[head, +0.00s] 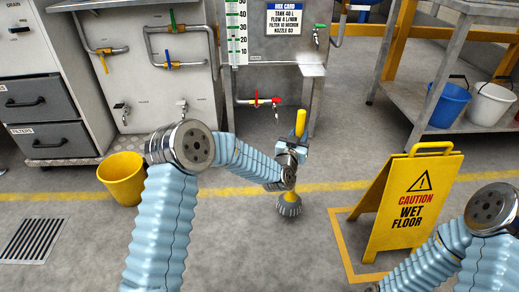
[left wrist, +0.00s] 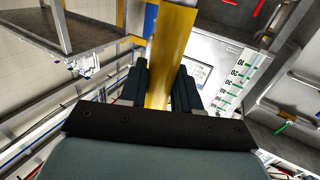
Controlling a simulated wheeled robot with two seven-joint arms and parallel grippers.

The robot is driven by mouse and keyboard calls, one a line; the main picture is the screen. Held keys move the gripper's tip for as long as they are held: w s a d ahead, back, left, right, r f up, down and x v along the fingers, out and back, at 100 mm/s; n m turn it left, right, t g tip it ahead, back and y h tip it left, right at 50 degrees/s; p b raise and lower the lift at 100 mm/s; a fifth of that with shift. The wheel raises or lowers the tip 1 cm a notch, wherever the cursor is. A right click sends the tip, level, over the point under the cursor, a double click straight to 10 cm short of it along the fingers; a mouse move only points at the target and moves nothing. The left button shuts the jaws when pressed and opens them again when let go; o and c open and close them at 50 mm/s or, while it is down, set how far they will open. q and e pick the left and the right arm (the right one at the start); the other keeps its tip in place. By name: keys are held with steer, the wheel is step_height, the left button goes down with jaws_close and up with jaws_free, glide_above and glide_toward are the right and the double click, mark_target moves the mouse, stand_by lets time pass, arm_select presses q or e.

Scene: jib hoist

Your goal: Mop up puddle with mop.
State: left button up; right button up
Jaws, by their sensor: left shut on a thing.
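The mop has a yellow handle (head: 300,122) and a round grey head (head: 289,205). It stands nearly upright in the middle of the head view, with its head at floor level. My left gripper (head: 298,149) is shut on the handle. In the left wrist view the yellow handle (left wrist: 169,60) runs between the two dark fingers of my left gripper (left wrist: 160,84). I cannot make out a clear puddle on the grey floor; part of the floor is hidden by my arms. My right arm shows at the lower right, but its gripper is out of view.
A yellow wet-floor sign (head: 412,205) stands right of the mop, inside a yellow floor outline. A yellow bucket (head: 123,180) stands at left, near a floor drain (head: 33,238). A steel tank unit (head: 275,75) is behind. Blue (head: 448,104) and white (head: 490,104) buckets sit on a shelf.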

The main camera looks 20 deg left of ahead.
arm_select(q)
steer(key=shift+r, duration=1.25)
arm_select(e)
steer(key=shift+s+d+r, duration=0.35)
steer(key=shift+r, duration=0.05)
arm_select(q)
steer(key=shift+p, duration=0.3)
